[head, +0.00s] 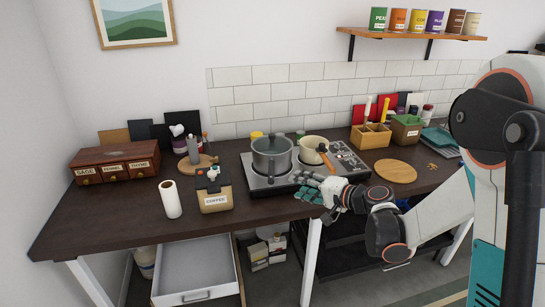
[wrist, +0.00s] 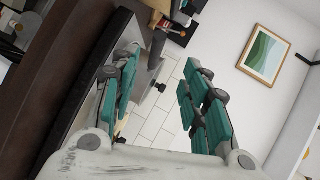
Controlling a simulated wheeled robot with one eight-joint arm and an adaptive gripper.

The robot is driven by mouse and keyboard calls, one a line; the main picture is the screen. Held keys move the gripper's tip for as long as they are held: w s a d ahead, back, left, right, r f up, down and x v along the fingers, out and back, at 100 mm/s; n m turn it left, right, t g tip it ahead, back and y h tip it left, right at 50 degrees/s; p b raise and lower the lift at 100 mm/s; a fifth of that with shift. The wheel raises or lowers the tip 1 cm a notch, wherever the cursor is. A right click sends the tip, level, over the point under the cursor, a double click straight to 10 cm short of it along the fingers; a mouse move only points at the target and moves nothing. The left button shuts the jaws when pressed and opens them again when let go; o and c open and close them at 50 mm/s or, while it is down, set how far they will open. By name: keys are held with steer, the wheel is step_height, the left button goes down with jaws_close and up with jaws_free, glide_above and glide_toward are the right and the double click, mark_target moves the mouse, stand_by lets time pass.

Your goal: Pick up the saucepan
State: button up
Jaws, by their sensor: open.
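A cream saucepan (head: 311,147) sits on the right part of the stove, with a dark and orange handle (head: 325,157) pointing toward the front. A grey lidded pot (head: 272,157) stands to its left on the same stove (head: 259,184). My gripper (head: 311,189) is at the stove's front edge, in front of and below both pots. Its teal fingers are open, and they also show spread apart in the wrist view (wrist: 160,90). No object is held between them. I cannot clearly make out the saucepan in the wrist view.
A coffee box (head: 213,193), a paper roll (head: 170,199) and a spice drawer box (head: 115,162) stand to the left. A round wooden board (head: 395,171) lies right of the stove. An open drawer (head: 196,268) juts out below the counter. A shelf of cans (head: 415,35) hangs above.

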mark_target(272, 172)
steer(key=shift+m+t+y, duration=0.4)
steer(key=shift+t+y, duration=0.1)
steer(key=b+x, duration=0.1)
steer(key=x, duration=0.4)
steer(key=d+f+b+x, duration=0.1)
steer(key=x, duration=0.4)
steer(key=w+b+x, duration=0.1)
steer(key=x, duration=0.4)
steer(key=shift+w+f, duration=0.1)
steer(key=shift+f, duration=0.35)
jaws_close()
steer(key=shift+r, duration=0.15)
